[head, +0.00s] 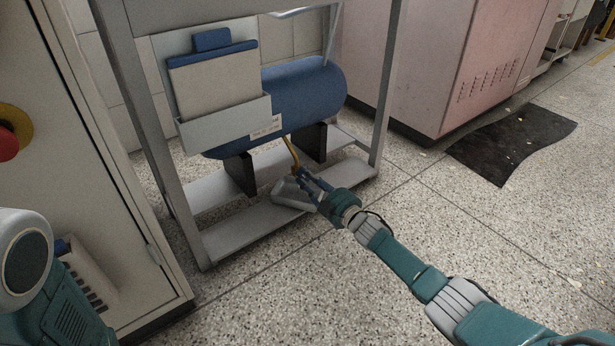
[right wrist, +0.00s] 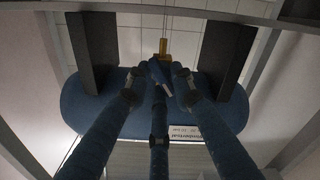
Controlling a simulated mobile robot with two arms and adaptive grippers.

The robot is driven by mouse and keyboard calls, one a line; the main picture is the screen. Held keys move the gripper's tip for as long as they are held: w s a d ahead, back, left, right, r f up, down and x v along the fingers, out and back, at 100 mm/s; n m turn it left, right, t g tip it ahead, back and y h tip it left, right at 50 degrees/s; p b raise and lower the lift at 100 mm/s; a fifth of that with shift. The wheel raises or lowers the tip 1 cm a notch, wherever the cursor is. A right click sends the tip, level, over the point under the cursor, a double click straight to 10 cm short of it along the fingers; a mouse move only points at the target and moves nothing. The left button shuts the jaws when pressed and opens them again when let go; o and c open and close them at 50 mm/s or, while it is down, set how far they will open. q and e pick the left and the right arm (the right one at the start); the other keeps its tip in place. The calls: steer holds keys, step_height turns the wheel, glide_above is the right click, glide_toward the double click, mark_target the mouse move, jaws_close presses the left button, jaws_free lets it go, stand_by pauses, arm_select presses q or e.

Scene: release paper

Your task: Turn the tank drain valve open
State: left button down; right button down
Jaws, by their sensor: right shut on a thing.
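The blue tank (head: 310,90) lies on its side on dark supports in a grey metal frame. A brass-yellow drain pipe (head: 291,152) comes down from its underside. My right gripper (head: 301,175) reaches in low from the right and is at the lower end of this pipe. In the right wrist view the tank (right wrist: 75,103) lies behind the blue fingers. The fingers close in on the valve handle (right wrist: 162,73), just below the brass valve body (right wrist: 163,48). The fingers hide much of the handle, and its angle is hard to tell. My left gripper is out of view.
A grey tray (head: 287,194) sits on the frame's lower shelf (head: 240,238), beneath the drain. Frame legs (head: 385,90) stand on both sides. A holder with papers (head: 225,120) hangs in front of the tank. A cabinet (head: 100,150) stands left.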

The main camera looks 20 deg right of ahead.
steer(key=shift+w+d+r+m+p, duration=0.1)
steer(key=shift+d+m+p, duration=0.1)
steer(key=shift+m, duration=1.45)
steer(key=shift+w+d+r+m+p, duration=0.1)
steer(key=shift+d+m, duration=0.05)
steer(key=shift+m, duration=1.5)
steer(key=shift+d+f, duration=0.1)
steer(key=c, duration=1.7)
jaws_free()
steer(key=shift+o, duration=0.2)
steer(key=shift+s+a+f, duration=0.1)
steer(key=shift+a+f, duration=0.05)
steer(key=shift+a, duration=0.05)
steer(key=shift+s, duration=0.1)
